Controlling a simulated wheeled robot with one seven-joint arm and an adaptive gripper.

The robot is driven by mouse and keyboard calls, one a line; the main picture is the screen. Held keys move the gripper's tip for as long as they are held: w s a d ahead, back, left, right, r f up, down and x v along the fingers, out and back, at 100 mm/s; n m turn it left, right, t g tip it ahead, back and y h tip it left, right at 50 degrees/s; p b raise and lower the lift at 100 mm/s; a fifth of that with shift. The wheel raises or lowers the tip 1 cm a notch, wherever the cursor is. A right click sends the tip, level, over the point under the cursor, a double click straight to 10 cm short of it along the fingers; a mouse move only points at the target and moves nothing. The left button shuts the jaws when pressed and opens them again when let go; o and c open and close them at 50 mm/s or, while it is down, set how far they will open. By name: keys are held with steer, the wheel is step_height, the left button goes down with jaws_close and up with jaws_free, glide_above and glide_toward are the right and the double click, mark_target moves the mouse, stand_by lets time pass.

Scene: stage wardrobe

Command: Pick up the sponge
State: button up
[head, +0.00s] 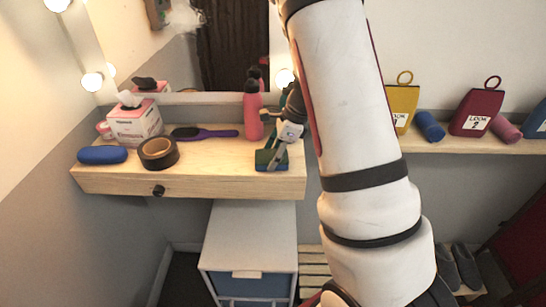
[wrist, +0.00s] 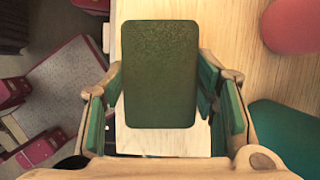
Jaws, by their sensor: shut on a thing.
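The sponge (wrist: 160,75) is a dark green rounded block in the middle of the wrist view. My gripper (wrist: 160,92) is shut on it, with a finger on its left and right sides. In the head view my gripper (head: 277,145) reaches down at the right end of the wooden dressing table (head: 220,181).
A purple brush (head: 205,132), a dark tape roll (head: 158,153), a blue case (head: 102,155) and a tissue box (head: 135,122) lie further left. A mirror (head: 180,60) stands behind. A shelf (head: 440,146) with bags is at right.

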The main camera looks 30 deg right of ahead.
mark_target(267, 155)
steer(key=shift+r, duration=0.65)
step_height(267, 155, up, 3)
steer(key=shift+w+d+f, duration=0.1)
steer(key=shift+w+f, duration=0.05)
steer(key=s+r, duration=0.1)
steer(key=s, duration=1.5)
steer(key=shift+r+b, duration=0.2)
steer(key=shift+b, duration=0.2)
steer(key=shift+d, duration=0.1)
steer(key=c, duration=0.3)
steer(key=shift+s, duration=0.1)
